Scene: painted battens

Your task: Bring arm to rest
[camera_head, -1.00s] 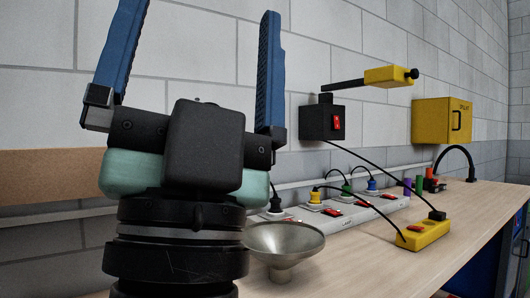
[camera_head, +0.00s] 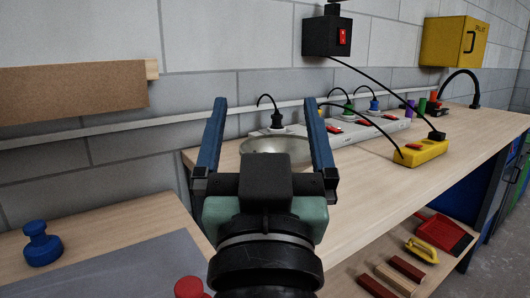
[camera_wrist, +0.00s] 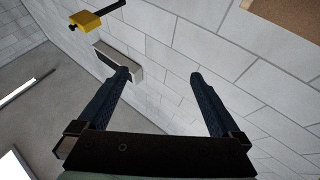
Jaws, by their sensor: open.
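My gripper (camera_head: 264,140) is open in the head view, its two blue fingers spread wide and pointing up and away. No object shows between the fingers in the wrist view (camera_wrist: 160,88), where they stand against the block wall. In the head view the gripper is in front of a metal funnel (camera_head: 275,146), which it partly hides. I cannot tell its exact distance from the bench (camera_head: 365,190).
A grey power strip (camera_head: 390,127) with plugs and a yellow socket block (camera_head: 421,152) stand on the bench. A blue knob-like piece (camera_head: 42,246) and a red one (camera_head: 190,287) are at the lower left. A dustpan (camera_head: 444,233) and several battens lie on a lower shelf.

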